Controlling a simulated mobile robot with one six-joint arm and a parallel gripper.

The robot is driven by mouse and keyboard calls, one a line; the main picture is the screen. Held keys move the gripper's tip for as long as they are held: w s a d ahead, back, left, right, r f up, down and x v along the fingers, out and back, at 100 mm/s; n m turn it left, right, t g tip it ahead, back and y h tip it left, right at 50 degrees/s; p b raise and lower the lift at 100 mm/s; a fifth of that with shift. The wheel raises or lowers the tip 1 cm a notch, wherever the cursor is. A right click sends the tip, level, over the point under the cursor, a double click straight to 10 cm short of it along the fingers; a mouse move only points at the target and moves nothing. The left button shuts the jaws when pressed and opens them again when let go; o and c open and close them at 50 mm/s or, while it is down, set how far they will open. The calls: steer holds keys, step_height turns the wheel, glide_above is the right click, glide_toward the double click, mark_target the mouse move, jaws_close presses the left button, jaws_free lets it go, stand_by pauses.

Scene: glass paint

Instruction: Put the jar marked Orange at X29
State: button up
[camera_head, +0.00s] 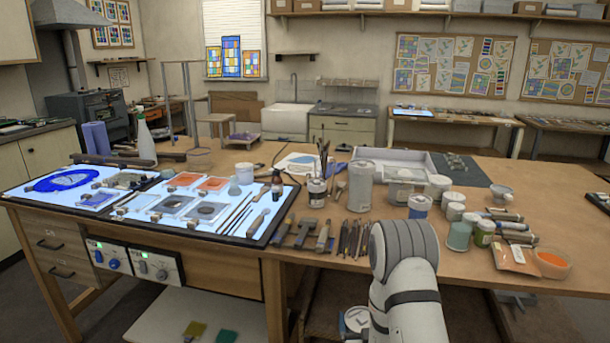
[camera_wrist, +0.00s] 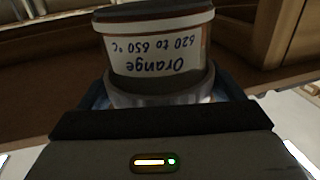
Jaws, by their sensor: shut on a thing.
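The jar marked Orange (camera_wrist: 158,50) fills the upper middle of the wrist view. Its white label reads "Orange, 620 to 650 °C" upside down in the picture, and a dark band runs along its top edge there. My gripper (camera_wrist: 158,88) is shut on the jar, with a finger at either side of it. In the head view my arm reaches down at the bottom centre, in front of the table's front edge, and my gripper and the held jar cannot be made out. No X29 marking is legible in either view.
The wooden worktable (camera_head: 465,265) is crowded. A lit panel (camera_head: 265,222) with glass pieces lies left, and several tools lie near the front edge. Bare wood shows at the far right.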

mark_target(364, 326)
steer(key=s, duration=0.1)
steer(key=s+r, duration=0.1)
steer(key=shift+s+r, duration=0.2)
steer(key=shift+s, duration=0.2)
